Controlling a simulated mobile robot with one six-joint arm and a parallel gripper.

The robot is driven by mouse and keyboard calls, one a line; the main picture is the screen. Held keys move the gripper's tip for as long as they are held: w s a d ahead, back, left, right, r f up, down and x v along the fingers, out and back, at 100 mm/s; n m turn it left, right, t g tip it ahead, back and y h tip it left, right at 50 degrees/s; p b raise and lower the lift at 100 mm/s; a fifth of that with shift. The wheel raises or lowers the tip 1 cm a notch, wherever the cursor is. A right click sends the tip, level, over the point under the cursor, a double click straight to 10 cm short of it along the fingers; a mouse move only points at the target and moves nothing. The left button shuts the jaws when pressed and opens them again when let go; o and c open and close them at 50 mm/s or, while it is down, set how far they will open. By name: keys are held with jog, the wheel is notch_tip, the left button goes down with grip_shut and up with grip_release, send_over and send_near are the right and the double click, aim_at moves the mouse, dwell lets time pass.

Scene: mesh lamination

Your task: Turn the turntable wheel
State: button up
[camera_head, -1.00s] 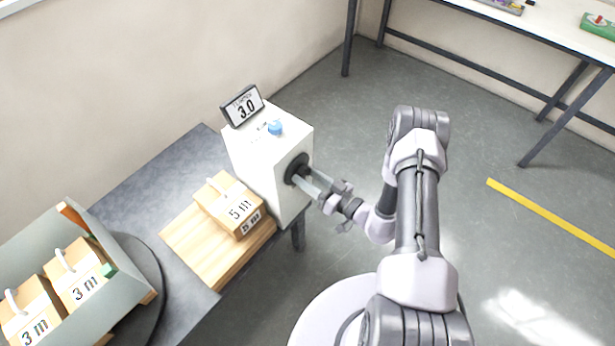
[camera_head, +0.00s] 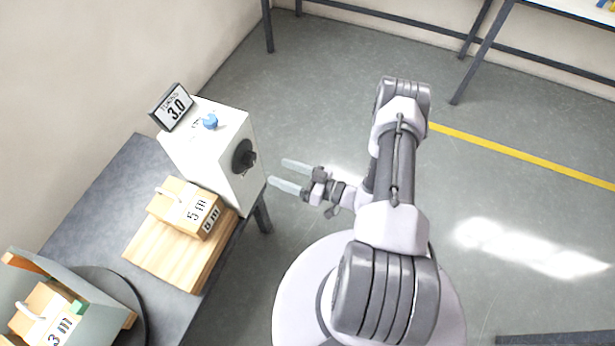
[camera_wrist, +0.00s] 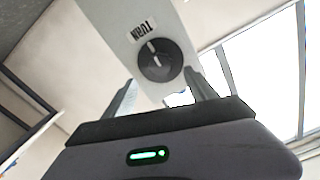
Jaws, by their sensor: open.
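A white box (camera_head: 222,150) stands on the dark table and carries a round black knob (camera_head: 243,157) on its right face. The knob also shows in the wrist view (camera_wrist: 160,62), beside a label reading "TURN". A dark round turntable (camera_head: 128,300) lies at the lower left, mostly hidden under an open grey-green bin (camera_head: 105,312). My gripper (camera_head: 278,172) is open and empty, to the right of the knob and apart from it, with its fingers pointing toward the box.
A display (camera_head: 172,107) on the box reads 3.0, next to a blue knob (camera_head: 210,122). A wooden block (camera_head: 186,207) marked "5 m" sits on a wooden stack (camera_head: 165,258). A "3 m" block (camera_head: 45,318) is in the bin.

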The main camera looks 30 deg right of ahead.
jog(key=v, duration=0.7)
jog(key=shift+s+d+p, duration=0.2)
jog(key=shift+s+p, duration=0.1)
jog(key=shift+p, duration=0.1)
jog(key=a+r+n+g+y, duration=0.1)
jog(key=a+r+n+g, duration=0.25)
jog(key=r+n, duration=0.35)
jog(key=w+a+r+n+g+y, duration=0.15)
jog(key=r+n+g, duration=0.3)
jog(key=n, duration=0.55)
jog(key=a+r+n+g, duration=0.3)
jog(key=r+n, duration=0.3)
jog(key=n, duration=0.2)
jog(key=s+a+r+m+h, duration=0.2)
jog(key=r+m, duration=0.4)
jog(key=m, duration=0.5)
jog(key=s+a+r+m+t+h, duration=0.1)
jog(key=s+r+m+h, duration=0.4)
jog(key=m, duration=0.6)
jog(key=s+a+r+m+t+h, duration=0.1)
jog(key=s+a+r+m+h, duration=0.2)
jog(key=r+m, duration=0.6)
jog(key=shift+s+a+m+h, duration=0.15)
jog(key=shift+s+m+h, duration=0.4)
jog(key=shift+s+m, duration=0.4)
